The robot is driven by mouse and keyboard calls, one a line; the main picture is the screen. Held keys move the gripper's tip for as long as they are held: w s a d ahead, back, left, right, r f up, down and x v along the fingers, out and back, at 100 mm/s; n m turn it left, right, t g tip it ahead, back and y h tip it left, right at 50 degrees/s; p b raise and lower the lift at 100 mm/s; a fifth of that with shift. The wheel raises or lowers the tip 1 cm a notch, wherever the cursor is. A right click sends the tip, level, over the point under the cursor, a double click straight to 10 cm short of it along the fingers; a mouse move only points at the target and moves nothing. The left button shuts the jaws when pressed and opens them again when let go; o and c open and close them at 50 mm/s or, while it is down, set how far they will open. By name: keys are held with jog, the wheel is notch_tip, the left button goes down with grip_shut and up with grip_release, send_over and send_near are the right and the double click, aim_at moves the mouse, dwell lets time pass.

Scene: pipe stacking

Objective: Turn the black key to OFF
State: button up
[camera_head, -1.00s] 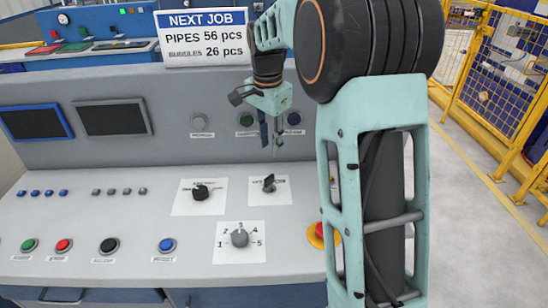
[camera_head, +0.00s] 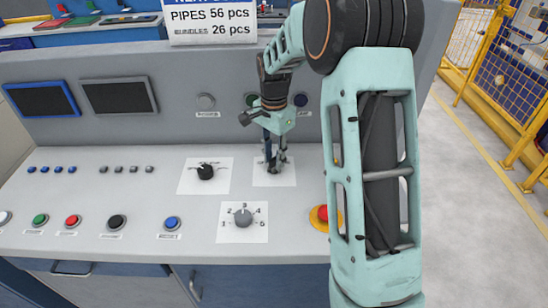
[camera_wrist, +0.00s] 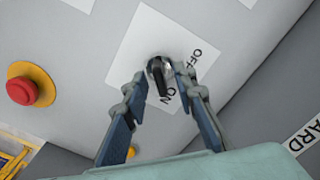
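The black key (camera_wrist: 158,78) sits on a round silver switch in a white plate (camera_wrist: 135,40) marked OFF and ON. In the wrist view its dark handle points down, close to the ON label; OFF lies up and to the right. My gripper (camera_wrist: 160,73) is open, with one fingertip on each side of the key and a small gap showing on both sides. In the head view my gripper (camera_head: 275,160) reaches down over the plate (camera_head: 262,180) and mostly hides the key.
A black selector knob (camera_head: 205,172) is left of the plate, and a grey numbered dial (camera_head: 243,217) is in front. A red emergency button (camera_head: 323,213) is at right, partly behind my arm. Several coloured push buttons line the left of the sloped console.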

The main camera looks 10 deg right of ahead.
jog(key=shift+f, duration=0.2)
grip_shut()
